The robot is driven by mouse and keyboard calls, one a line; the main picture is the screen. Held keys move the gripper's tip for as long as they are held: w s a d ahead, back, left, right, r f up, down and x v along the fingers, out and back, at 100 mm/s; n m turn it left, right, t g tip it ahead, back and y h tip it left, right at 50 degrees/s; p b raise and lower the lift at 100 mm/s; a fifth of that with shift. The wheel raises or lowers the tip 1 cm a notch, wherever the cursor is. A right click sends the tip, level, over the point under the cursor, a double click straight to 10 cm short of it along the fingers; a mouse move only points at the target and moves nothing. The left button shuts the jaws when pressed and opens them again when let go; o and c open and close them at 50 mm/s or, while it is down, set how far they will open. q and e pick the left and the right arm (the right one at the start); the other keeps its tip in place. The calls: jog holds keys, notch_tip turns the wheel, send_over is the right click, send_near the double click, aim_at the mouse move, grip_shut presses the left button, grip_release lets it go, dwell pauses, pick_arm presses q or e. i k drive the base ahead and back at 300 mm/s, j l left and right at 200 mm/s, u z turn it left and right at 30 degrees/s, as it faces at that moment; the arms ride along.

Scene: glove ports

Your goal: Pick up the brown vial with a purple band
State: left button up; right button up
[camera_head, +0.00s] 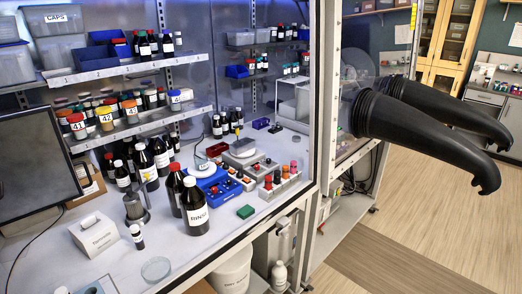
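I cannot make out a purple band on any vial at this size. A small dark vial (137,237) with a white label stands upright on the bench near the white box. Several small dark vials with red, orange and pink caps stand in a grey rack (265,194) at the bench's right side. More small dark bottles (217,127) stand at the back of the bench. Neither of my grippers is in view.
Two tall dark bottles, one large in front (194,207), stand mid-bench. Black gloves (425,125) stick out from the glass at right. Shelves (130,129) hold bottles.

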aim_at(136, 235)
jog(key=k+j+u, duration=0.15)
jog(key=u, duration=0.2)
jog(key=k+j+u, duration=0.15)
jog(key=j+u, duration=0.25)
jog(key=l, duration=0.1)
